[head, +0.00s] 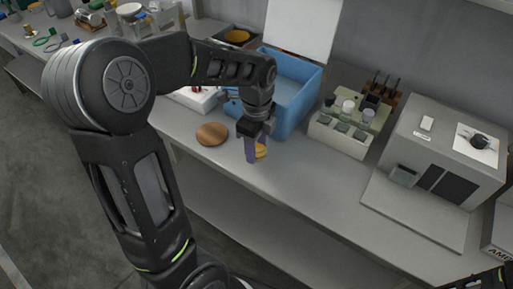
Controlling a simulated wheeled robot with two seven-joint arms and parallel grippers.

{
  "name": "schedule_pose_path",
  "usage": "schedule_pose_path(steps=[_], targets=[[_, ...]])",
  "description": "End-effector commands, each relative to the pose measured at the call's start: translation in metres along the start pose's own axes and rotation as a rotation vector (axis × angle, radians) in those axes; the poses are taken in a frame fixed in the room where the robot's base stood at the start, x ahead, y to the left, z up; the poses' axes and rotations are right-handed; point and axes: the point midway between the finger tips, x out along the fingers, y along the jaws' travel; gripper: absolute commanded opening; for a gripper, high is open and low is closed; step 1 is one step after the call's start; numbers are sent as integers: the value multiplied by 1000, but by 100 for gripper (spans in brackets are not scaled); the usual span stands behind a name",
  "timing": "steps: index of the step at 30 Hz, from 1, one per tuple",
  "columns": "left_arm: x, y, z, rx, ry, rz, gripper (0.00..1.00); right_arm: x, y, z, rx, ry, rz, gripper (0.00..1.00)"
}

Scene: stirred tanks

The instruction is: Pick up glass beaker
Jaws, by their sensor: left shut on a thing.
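My left gripper (251,145) points down over the front part of the grey bench, left of the middle. It is shut on a narrow purple-grey thing (251,153) that hangs below the jaws. The picture is too small to tell what it is. A yellowish round thing (262,151) is partly hidden behind it. I cannot make out a glass beaker for certain. My right gripper is not in view; only dark parts of that arm show at the lower right corner.
A round wooden disc (212,134) lies left of the gripper. A blue open bin (303,95) stands close behind it. A pale rack (341,133) with several vessels and the grey machine (446,146) stand to the right. Bench (300,165) surface before the bin and rack is clear.

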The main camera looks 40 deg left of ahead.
Motion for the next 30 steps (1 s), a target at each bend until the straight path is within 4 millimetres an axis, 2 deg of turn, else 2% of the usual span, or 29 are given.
schedule_pose_path(steps=[8,11,21,25,30], targets=[[-8,-1,0,0,0,-3,2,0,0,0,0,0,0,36],[-21,-1,0,-1,0,-4,2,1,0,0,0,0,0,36],[-85,-1,0,1,0,-4,2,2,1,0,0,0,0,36],[-98,0,0,0,0,-2,2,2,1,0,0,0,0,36],[-101,0,0,0,0,0,2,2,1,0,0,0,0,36]])
